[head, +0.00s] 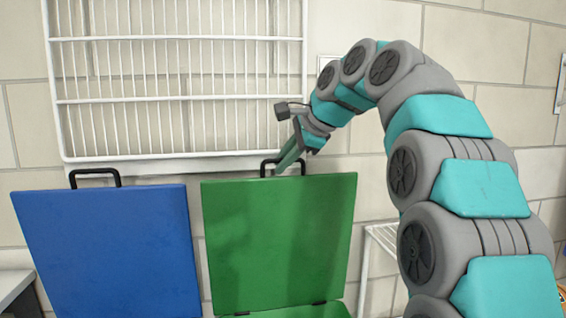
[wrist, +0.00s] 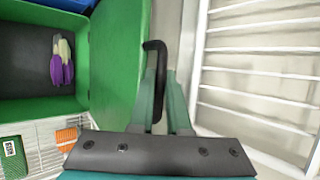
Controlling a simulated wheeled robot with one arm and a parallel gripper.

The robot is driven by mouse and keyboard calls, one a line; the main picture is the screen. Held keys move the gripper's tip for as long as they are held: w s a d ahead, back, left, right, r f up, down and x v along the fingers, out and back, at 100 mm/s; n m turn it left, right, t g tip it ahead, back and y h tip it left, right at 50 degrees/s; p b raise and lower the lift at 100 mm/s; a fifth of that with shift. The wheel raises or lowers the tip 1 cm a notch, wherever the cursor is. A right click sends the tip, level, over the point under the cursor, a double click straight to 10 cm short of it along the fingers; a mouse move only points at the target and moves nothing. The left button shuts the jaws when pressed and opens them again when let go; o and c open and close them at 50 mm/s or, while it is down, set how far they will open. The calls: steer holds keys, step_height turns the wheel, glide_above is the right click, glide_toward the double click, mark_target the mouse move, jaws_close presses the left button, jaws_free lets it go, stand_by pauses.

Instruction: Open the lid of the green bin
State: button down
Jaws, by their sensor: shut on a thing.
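The lid (head: 280,245) of the green bin stands raised, close to upright, with its hinges along its bottom edge. A strip of the green bin (head: 310,312) shows below it. In the wrist view the bin (wrist: 30,108) is open, with purple and yellow items (wrist: 62,62) inside. The black lid handle (head: 264,166) is on the lid's top edge; it also shows in the wrist view (wrist: 155,48). My gripper (head: 281,168) is shut on this handle, and its fingers (wrist: 163,85) lie on both sides of it.
A raised blue lid (head: 108,250) with a black handle stands to the left. A white wire rack (head: 180,75) is on the wall right behind the lids. A white wire shelf (head: 385,240) stands to the right of the green lid.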

steer(key=shift+w+a+f, duration=0.1)
steer(key=shift+w, duration=0.4)
steer(key=c, duration=0.9)
jaws_free()
steer(key=shift+v, duration=4.1)
steer(key=shift+w, duration=0.1)
